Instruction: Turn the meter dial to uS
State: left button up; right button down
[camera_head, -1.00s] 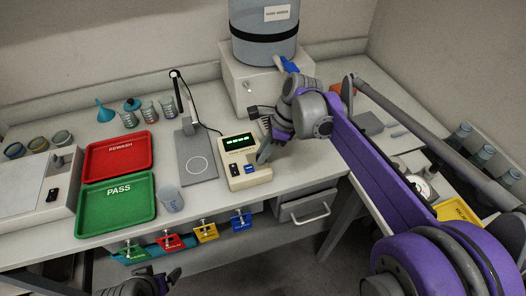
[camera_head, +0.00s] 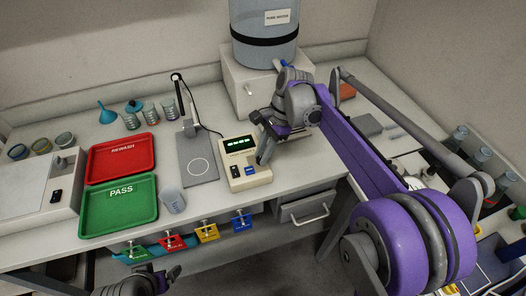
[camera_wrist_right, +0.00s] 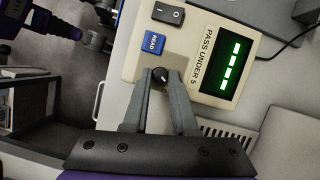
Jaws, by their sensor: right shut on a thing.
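The cream meter (camera_head: 244,165) stands on the bench with a lit green display, and it fills much of the right wrist view (camera_wrist_right: 186,15). Its black dial (camera_wrist_right: 159,77) sits between my right fingertips. My right gripper (camera_wrist_right: 160,84) is shut on the dial; in the head view the right gripper (camera_head: 262,158) reaches the meter's right side. The display (camera_wrist_right: 229,63) shows several green bars beside the words "PASS UNDER 5". The dial's markings cannot be read. My left gripper (camera_head: 172,275) is low at the bottom edge, its fingers too unclear to judge.
A grey stand plate with a probe (camera_head: 197,160) is left of the meter. A beaker (camera_head: 173,201), green PASS tray (camera_head: 118,207) and red tray (camera_head: 121,158) lie further left. A blue button (camera_wrist_right: 154,43) and rocker switch (camera_wrist_right: 168,14) are near the dial.

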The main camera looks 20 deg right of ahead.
jog(key=n, duration=0.2)
jog(key=n+g+h+p, duration=0.1)
jog(key=n, duration=0.1)
jog(key=n+g, duration=0.1)
jog(key=n, duration=0.1)
jog(key=shift+w+a+n, duration=0.15)
jog(key=shift+w+n, duration=0.15)
jog(key=shift+p, duration=0.3)
jog(key=c, duration=0.7)
grip_release()
jog(key=p+v, duration=0.1)
jog(key=v, duration=1)
jog(key=shift+a, duration=0.2)
